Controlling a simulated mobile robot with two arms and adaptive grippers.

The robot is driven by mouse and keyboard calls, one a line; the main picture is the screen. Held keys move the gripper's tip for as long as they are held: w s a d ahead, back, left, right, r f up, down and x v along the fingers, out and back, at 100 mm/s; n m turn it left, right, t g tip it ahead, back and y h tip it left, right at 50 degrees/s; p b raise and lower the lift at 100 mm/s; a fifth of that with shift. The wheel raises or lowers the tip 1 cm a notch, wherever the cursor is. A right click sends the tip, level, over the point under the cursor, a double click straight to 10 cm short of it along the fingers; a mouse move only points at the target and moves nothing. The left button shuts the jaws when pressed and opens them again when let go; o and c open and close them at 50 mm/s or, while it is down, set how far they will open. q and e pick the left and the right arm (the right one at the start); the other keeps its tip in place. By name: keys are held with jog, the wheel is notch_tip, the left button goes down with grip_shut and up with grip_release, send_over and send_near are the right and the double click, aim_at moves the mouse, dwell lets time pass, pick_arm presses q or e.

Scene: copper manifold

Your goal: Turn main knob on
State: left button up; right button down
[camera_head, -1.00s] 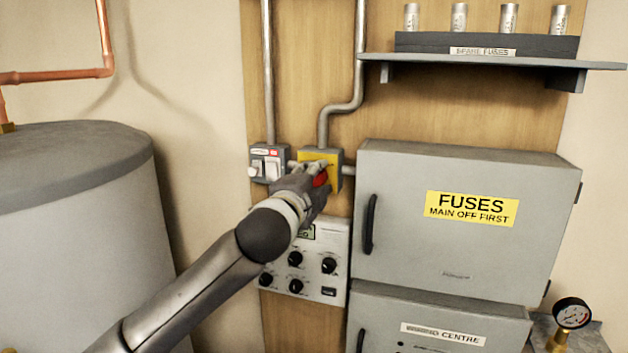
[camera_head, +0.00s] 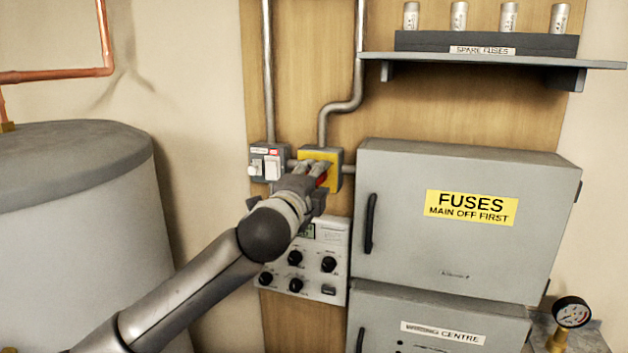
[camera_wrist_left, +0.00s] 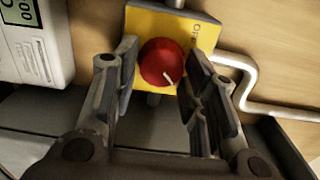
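The main knob (camera_wrist_left: 162,63) is round and red with a white mark. It sits on a yellow plate (camera_wrist_left: 205,33), with part of an OFF label legible beside it. In the head view, only a sliver of the red knob (camera_head: 322,180) shows on the yellow-fronted box (camera_head: 334,160). My left gripper (camera_head: 311,169) is in front of that box and hides most of the knob. In the left wrist view, my left gripper's fingers (camera_wrist_left: 163,80) are open, one on each side of the knob. I cannot tell whether they touch it. My right gripper is not in view.
A white switch box (camera_head: 264,162) is just left of the knob box. A panel with black dials (camera_head: 318,264) is below. The grey fuse cabinet (camera_head: 400,240) stands close on the right, and a shelf (camera_head: 490,61) is above it. A large tank (camera_head: 80,230) is at left.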

pick_arm(q)
jog(key=shift+o, duration=1.3)
jog(key=v, duration=1.2)
